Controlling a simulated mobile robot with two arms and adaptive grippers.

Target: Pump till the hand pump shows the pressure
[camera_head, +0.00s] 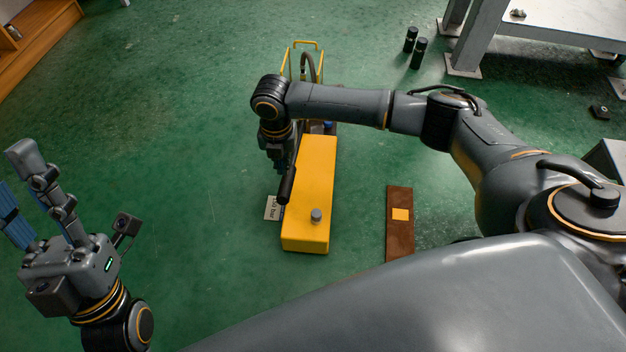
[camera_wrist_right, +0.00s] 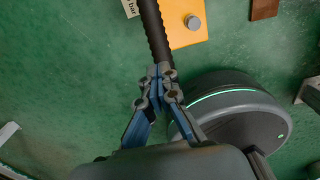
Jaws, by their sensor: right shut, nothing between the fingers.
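The hand pump (camera_head: 318,170) is a long yellow box on the green floor, with a grey cap (camera_head: 316,215) on its near end. Its yellow body also shows at the top of the right wrist view (camera_wrist_right: 184,30). A black ribbed lever grip (camera_head: 286,186) slants along its left side. My right gripper (camera_head: 277,158) is shut with nothing between its fingers; in the right wrist view its fingertips (camera_wrist_right: 160,72) are at the end of the grip. My left gripper (camera_head: 16,188) is open and empty at the far left. No pressure reading is legible.
A white card (camera_head: 272,208) with "bar" lettering lies left of the pump. A brown plate with a yellow square (camera_head: 400,214) lies to its right.

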